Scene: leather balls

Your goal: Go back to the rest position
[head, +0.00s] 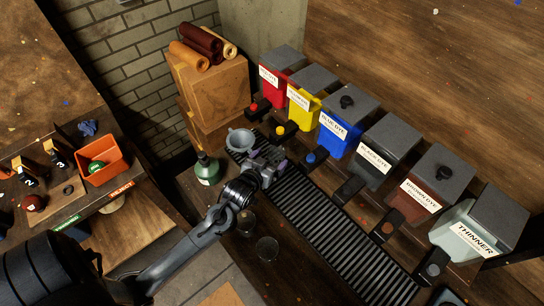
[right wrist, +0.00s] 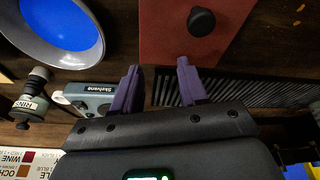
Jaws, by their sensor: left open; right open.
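I see nothing clearly held between the fingers. My right gripper (right wrist: 158,68) is open in the right wrist view, its two purple fingers apart with nothing between them. The right gripper is not seen in the head view.
Dye bins, including blue (head: 341,134) and brown (head: 412,204), line the back. A green bottle (head: 207,172) stands left of my left gripper. An orange bin (head: 103,161) is on the left bench. The right wrist view shows a grey bowl (right wrist: 29,47) of blue liquid and a scale (right wrist: 88,101).

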